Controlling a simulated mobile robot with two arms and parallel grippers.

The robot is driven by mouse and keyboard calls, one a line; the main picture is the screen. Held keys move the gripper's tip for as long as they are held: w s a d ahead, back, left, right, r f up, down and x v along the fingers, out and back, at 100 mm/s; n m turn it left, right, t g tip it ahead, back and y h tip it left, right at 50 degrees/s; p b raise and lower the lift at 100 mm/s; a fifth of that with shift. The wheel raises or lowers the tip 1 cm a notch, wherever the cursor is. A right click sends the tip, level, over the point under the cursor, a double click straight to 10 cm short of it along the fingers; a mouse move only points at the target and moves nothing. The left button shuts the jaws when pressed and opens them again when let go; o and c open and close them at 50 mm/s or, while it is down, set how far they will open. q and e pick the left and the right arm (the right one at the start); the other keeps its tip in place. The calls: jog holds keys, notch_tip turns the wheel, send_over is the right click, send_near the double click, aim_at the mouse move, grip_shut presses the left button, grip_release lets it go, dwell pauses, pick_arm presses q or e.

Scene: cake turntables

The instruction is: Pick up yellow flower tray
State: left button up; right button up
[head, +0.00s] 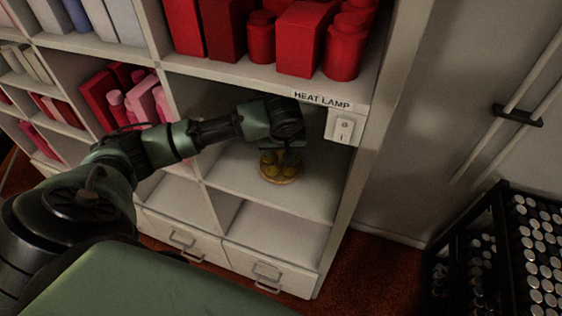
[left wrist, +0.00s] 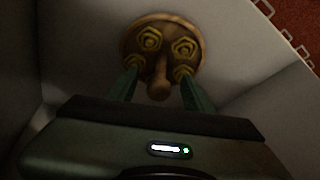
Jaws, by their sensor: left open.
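The yellow flower tray (head: 281,174) is a small round brown tray bearing several yellow flowers. It sits on the shelf under the "HEAT LAMP" label. In the left wrist view the tray (left wrist: 161,52) shows its flowers and a knob-like handle (left wrist: 160,80) pointing toward my gripper. My left gripper (left wrist: 158,92) is open, with one green finger on each side of the handle; I cannot tell whether they touch it. In the head view my left gripper (head: 283,145) is over the tray and hides part of it. My right gripper is not in view.
The heat lamp switch (head: 344,128) is on the front post, right of my gripper. Red boxes and cylinders (head: 302,40) stand on the shelf above. Pink items (head: 145,98) fill the compartment to the left. A black rack (head: 500,250) stands at the right.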

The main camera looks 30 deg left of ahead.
pick_arm(q)
jog(key=shift+w+a+f, duration=0.15)
jog(key=shift+w+f, duration=0.05)
jog(key=shift+f, duration=0.5)
grip_shut()
jog(key=shift+r, duration=0.1)
